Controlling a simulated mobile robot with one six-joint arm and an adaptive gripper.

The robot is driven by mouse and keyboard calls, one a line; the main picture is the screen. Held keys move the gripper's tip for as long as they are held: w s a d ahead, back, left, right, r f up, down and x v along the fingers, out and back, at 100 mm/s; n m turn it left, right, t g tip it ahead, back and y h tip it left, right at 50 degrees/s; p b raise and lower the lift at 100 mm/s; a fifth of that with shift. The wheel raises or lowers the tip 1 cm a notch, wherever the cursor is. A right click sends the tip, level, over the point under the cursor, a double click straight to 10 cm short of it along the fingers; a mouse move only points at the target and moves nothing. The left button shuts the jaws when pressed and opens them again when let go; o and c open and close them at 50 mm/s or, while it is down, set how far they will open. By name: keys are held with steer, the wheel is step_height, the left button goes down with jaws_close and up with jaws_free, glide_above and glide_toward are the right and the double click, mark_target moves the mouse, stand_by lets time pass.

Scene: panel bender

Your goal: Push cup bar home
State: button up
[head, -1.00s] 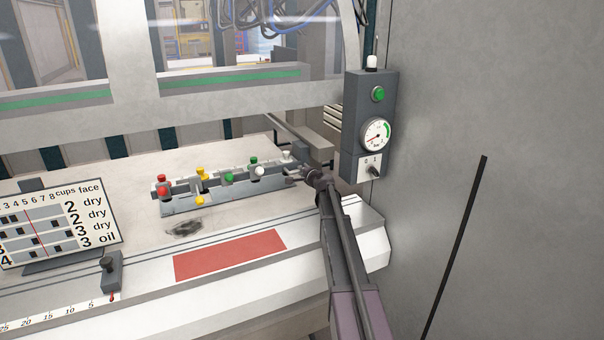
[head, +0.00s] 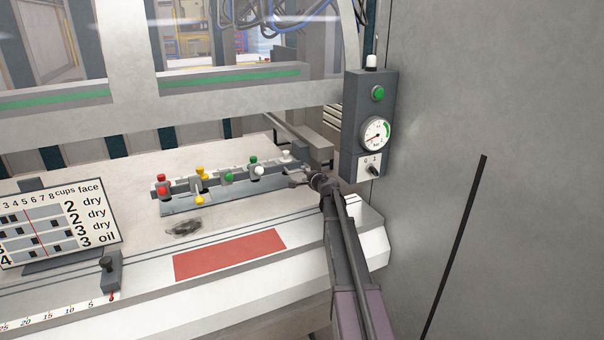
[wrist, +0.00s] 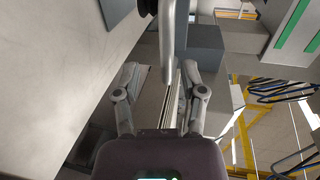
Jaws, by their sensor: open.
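The cup bar (head: 228,183) is a grey rail in the head view, carrying several red, yellow, green and white knob-like cups. It lies along a grey base plate (head: 205,203) on the pale machine table. My gripper (head: 298,181) is just beyond the bar's right end, near the white cup (head: 286,156). It looks apart from the bar, but exact contact is too small to tell. In the wrist view my gripper (wrist: 160,82) has its two fingers spread with nothing held between them. The cup bar cannot be made out clearly there.
A control box (head: 368,125) with gauge, green button and switch hangs close right of my gripper. A grey wall fills the right. A placard (head: 55,228) stands left, and a red patch (head: 230,254) marks the table front.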

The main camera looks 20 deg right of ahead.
steer(key=f+v, duration=0.1)
steer(key=v, duration=1.1)
steer(key=f+p+v, duration=0.1)
steer(key=v, duration=0.4)
steer(key=shift+s+f, duration=0.2)
steer(key=shift+s, duration=0.5)
steer(key=shift+w, duration=0.15)
